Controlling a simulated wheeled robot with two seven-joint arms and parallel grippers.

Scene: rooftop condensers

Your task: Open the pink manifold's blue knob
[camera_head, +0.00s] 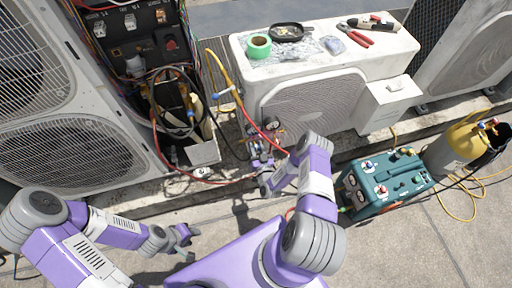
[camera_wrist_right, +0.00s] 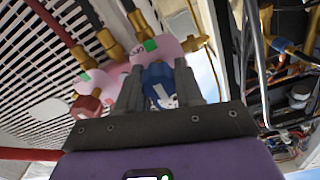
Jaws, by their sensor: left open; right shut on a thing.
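The pink manifold (camera_wrist_right: 98,82) fills the middle left of the right wrist view, with brass fittings and green marks. Its blue knob (camera_wrist_right: 157,86) sits between the two fingers of my right gripper (camera_wrist_right: 159,70), which is shut on it. A red knob (camera_wrist_right: 86,105) is to the left of the fingers. In the head view the right gripper (camera_head: 265,184) is just below the manifold's gauges (camera_head: 271,124), and the arm partly hides the manifold. My left gripper (camera_head: 186,241) is open and empty over the paving at lower left.
A white condenser (camera_head: 308,105) stands behind, carrying green tape (camera_head: 258,46), a black pan and pliers. An open electrical unit (camera_head: 143,65) is at left. A teal machine (camera_head: 388,188) and yellow cylinder (camera_head: 459,144) stand at right. Red, yellow and blue hoses run around the manifold.

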